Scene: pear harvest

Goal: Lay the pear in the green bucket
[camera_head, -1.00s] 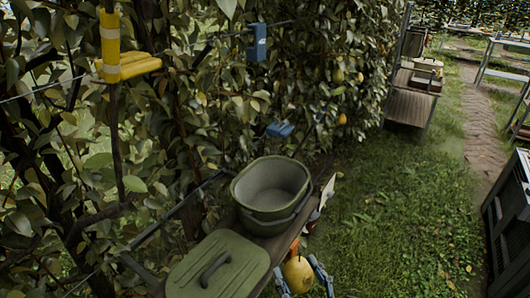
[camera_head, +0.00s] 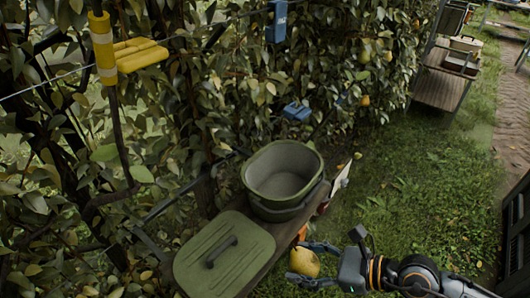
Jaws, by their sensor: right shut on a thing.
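The green bucket (camera_head: 317,188) stands open on a narrow wooden bench, and its visible inside looks empty. Its green lid (camera_head: 196,262) with a dark handle lies on the bench in front of it, to the left. My right gripper (camera_head: 306,262) comes in from the right and is shut on a yellow pear (camera_head: 304,263). It holds the pear beside the bench, to the right of the lid and below the bucket in the picture. My left gripper is not in view.
A leafy hedge with several hanging pears (camera_head: 363,57) runs behind the bench (camera_head: 262,262). A yellow fixture (camera_head: 104,48) and blue boxes (camera_head: 297,111) hang on it. A white card (camera_head: 341,177) stands at the bucket's right. Grass (camera_head: 420,190) is open to the right, with a shelf cart (camera_head: 440,83) beyond.

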